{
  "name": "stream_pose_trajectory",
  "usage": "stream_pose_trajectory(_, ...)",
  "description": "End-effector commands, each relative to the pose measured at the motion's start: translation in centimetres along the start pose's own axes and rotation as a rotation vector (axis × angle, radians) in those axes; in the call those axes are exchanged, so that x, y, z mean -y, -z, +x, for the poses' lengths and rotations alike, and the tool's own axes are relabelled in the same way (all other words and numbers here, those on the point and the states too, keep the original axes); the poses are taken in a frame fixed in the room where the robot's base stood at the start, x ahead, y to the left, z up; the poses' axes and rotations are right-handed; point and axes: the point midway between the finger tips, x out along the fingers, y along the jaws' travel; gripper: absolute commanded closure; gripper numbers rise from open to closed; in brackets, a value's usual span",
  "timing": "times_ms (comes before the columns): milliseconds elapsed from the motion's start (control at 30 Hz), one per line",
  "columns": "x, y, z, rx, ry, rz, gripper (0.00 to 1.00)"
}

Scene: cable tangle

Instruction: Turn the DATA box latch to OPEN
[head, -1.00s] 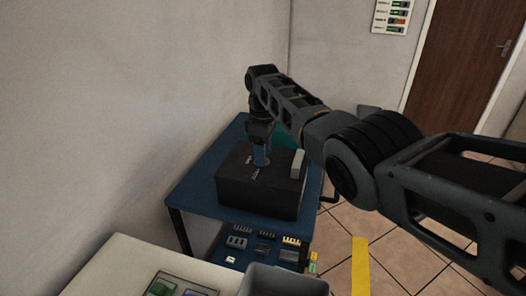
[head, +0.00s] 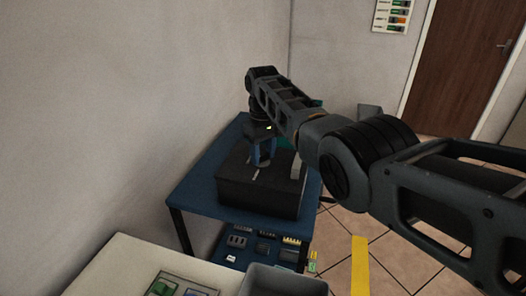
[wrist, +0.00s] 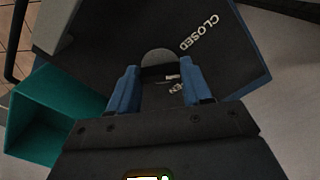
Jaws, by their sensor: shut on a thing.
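The DATA box (head: 258,195) is a black box on a blue table, with my gripper (head: 264,162) pointing down onto its top. In the wrist view, my gripper (wrist: 160,88) has its two blue fingers on either side of the latch, shut on it. The latch shows a grey rounded part (wrist: 157,57) beyond the fingers, and the rest is mostly hidden. The white CLOSED label (wrist: 199,32) lies up and right of it. A second white label (wrist: 177,88), only partly visible, sits between the fingers near the right one.
A teal bin (wrist: 38,115) stands beside the box. A light grey block (head: 296,166) is at the box's right edge. Small parts (head: 265,247) lie on a lower shelf, and a pale counter (head: 110,265) is in front. The wall is close on the left.

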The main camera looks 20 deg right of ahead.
Motion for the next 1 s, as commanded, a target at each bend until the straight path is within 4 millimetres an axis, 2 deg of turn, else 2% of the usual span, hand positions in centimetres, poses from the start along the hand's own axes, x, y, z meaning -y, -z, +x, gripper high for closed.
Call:
stream_pose_trajectory(600,0.21,0.04,-0.01,0.001,0.000,0.580,0.82)
stream_pose_trajectory(1000,0.32,0.13,0.00,0.001,0.000,0.866,0.82)
